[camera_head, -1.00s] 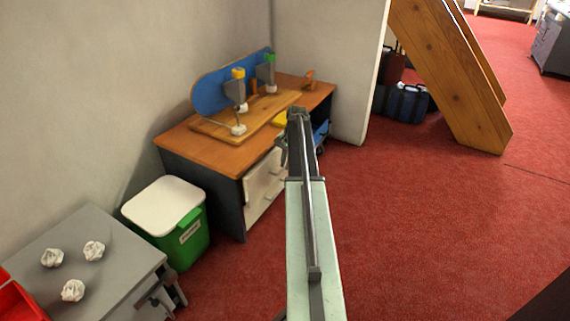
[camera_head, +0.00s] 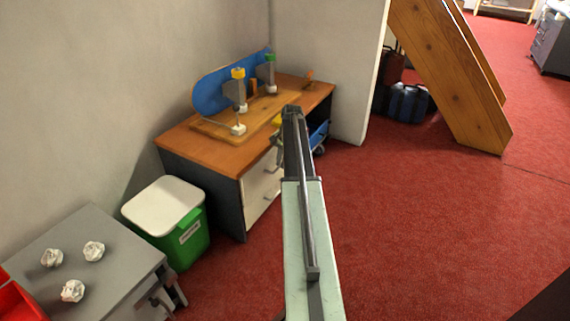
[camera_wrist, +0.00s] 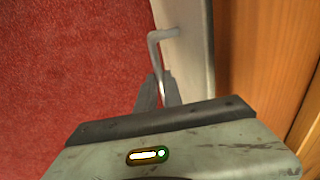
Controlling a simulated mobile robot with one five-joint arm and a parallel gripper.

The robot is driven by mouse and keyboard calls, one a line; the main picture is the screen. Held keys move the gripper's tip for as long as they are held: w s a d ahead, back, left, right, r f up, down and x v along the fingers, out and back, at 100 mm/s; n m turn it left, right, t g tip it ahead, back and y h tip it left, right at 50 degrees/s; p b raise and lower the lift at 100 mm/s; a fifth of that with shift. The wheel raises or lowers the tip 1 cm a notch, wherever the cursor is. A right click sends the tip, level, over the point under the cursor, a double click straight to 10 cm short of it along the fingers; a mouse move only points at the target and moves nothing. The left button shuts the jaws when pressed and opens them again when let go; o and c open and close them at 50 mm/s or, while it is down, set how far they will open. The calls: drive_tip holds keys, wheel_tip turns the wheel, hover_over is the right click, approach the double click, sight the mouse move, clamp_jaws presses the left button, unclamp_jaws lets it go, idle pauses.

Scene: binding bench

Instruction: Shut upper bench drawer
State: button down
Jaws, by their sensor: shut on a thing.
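The bench (camera_head: 215,148) has a brown wooden top and a dark side. Its white upper drawer front (camera_head: 259,173) appears nearly flush with the bench face in the head view; a small remaining gap cannot be ruled out. In the wrist view the pale drawer front (camera_wrist: 188,45) runs beside the wooden top (camera_wrist: 255,60). A bent grey bar handle (camera_wrist: 153,50) stands out from it. My gripper (camera_wrist: 160,86) is shut on this handle, with a finger on either side. In the head view my arm hides part of the drawer fronts.
A green bin with a white lid (camera_head: 165,205) stands left of the bench. A grey cabinet (camera_head: 85,270) with crumpled paper is at the lower left. A blue board (camera_head: 210,90) and clamps are on the bench. Red carpet (camera_head: 430,220) is clear to the right.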

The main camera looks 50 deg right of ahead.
drive_tip(key=shift+w+a, duration=0.3)
drive_tip(key=shift+w, duration=0.65)
drive_tip(key=c, duration=1.5)
unclamp_jaws()
drive_tip(key=r+p, duration=0.2)
drive_tip(key=s+r+p, duration=0.1)
drive_tip(key=r+p, duration=0.4)
drive_tip(key=shift+s+d+r+p, duration=0.2)
drive_tip(key=shift+s+r+p, duration=0.05)
drive_tip(key=shift+r+p, duration=0.1)
drive_tip(key=shift+f, duration=0.1)
